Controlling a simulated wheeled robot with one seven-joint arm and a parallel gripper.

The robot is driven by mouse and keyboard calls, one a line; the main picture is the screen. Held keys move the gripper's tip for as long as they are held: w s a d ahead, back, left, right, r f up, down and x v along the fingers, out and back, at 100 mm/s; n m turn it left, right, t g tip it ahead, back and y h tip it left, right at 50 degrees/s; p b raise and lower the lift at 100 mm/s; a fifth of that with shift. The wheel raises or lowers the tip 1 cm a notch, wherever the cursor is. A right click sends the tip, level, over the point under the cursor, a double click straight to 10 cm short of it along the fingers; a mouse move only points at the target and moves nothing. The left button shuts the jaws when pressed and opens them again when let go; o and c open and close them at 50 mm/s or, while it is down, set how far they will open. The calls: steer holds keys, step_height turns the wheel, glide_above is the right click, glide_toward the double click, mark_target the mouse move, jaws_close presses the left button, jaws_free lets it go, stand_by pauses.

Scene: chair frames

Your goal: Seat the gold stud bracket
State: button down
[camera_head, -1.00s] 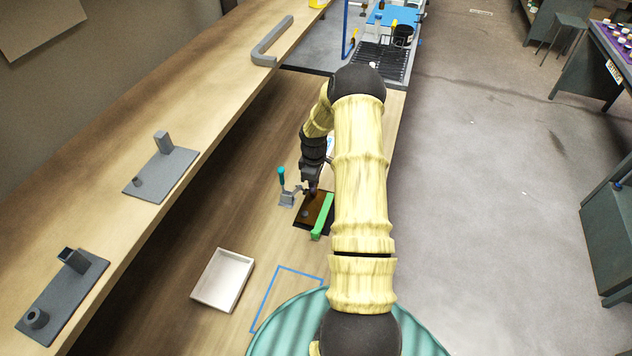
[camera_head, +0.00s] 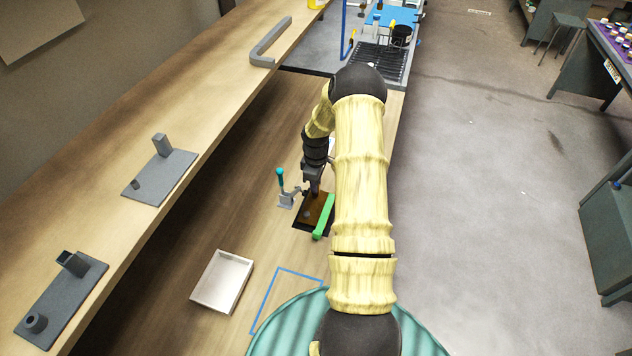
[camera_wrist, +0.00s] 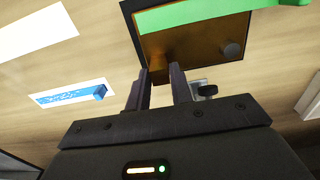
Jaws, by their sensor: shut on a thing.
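The gold stud bracket (camera_wrist: 195,40) shows in the wrist view as a gold-brown plate against a dark base plate (camera_wrist: 128,8), with a round grey spot on its right. In the head view the brown plate (camera_head: 312,206) lies on or just over the dark base; I cannot tell if it is fully down. My gripper (camera_wrist: 163,72) has its fingers close together at the bracket's near edge, shut on a gold part of it. In the head view my gripper (camera_head: 314,190) is at the plate's far end. A green bar (camera_head: 324,217) crosses the plate's right side.
A clamp with a teal handle (camera_head: 281,180) stands close left of the plate. A white tray (camera_head: 222,282) and a blue outline (camera_head: 268,290) lie nearer. Grey plates with posts (camera_head: 160,174) sit on the left ledge. A blue-marked white card (camera_wrist: 70,93) lies beside the gripper.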

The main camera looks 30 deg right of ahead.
steer(key=shift+f, duration=0.1)
stand_by(0.3)
steer(key=shift+f+b, duration=0.5)
steer(key=shift+f, duration=0.1)
steer(key=c, duration=1.1)
jaws_free()
steer(key=shift+c, duration=0.2)
steer(key=shift+o, duration=0.3)
steer(key=shift+o, duration=1.2)
steer(key=shift+s+r+p, duration=0.1)
steer(key=shift+r+p, duration=2.55)
steer(key=shift+r, duration=1.35)
